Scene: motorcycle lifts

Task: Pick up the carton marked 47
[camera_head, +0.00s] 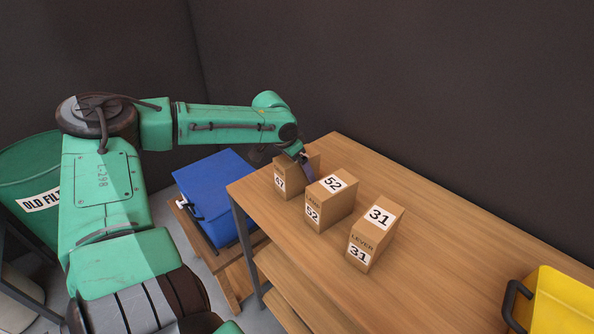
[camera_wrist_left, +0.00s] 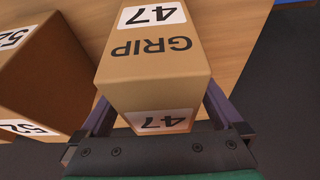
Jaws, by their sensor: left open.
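The carton marked 47 (camera_head: 287,181) stands on the wooden table (camera_head: 440,220), at the far left of a row of three cartons. Its top is partly hidden by my left gripper (camera_head: 306,168) in the head view. In the left wrist view the carton (camera_wrist_left: 155,78) shows the word GRIP and two 47 labels. My left gripper (camera_wrist_left: 160,118) is open, with one finger on each side of the carton's near end. I cannot tell whether the fingers touch it. My right gripper is not in view.
A carton marked 52 (camera_head: 331,203) stands close beside it; it also shows in the left wrist view (camera_wrist_left: 45,75). A carton marked 31 (camera_head: 375,233) is further right. A yellow bin (camera_head: 560,300) sits at the right. A blue box (camera_head: 215,185) and a green drum (camera_head: 30,165) are left of the table.

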